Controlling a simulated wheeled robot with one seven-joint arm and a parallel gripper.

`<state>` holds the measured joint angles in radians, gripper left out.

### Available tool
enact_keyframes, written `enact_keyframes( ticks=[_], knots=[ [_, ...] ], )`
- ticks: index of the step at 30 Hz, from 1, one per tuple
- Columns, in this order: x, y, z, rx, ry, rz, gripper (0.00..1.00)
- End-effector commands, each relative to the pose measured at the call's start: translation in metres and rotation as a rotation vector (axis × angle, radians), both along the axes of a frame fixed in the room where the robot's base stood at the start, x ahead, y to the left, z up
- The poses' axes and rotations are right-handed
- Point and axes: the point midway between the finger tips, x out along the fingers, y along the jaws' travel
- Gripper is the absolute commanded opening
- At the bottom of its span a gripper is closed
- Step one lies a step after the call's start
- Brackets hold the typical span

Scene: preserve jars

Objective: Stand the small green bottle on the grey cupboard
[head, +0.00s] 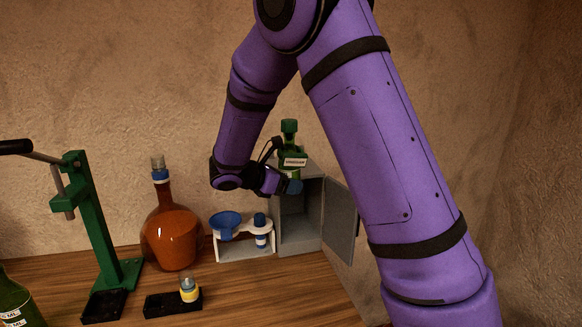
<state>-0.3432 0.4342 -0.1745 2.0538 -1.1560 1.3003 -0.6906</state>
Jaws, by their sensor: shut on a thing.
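The small green bottle (289,143) is upright, with a pale label and a dark green cap. It is at the top of the grey cupboard (298,238), near its left front.
Left of the cupboard are a white rack (246,249) with a blue funnel (225,222), a large orange flask (172,240), a green press (95,220) and a black tray (158,305) with a small jar (189,290). A larger green bottle (17,305) stands front left.

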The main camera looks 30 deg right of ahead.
Motion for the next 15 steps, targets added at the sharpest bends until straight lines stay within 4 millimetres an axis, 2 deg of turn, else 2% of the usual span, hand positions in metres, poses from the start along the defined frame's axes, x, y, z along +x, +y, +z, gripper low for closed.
enact_keyframes(
  ticks=[1, 3, 6, 11, 15],
  knots=[
    [0.002, -0.014, 0.013, 0.001, -0.007, -0.035, 0.34],
    [0.003, -0.03, 0.027, 0.0, -0.006, -0.072, 0.34],
    [0.002, -0.048, 0.042, 0.0, -0.003, -0.112, 0.34],
    [0.004, -0.061, 0.053, -0.001, 0.0, -0.138, 0.34],
    [0.021, -0.07, 0.053, -0.003, 0.0, -0.144, 0.34]
  ],
)
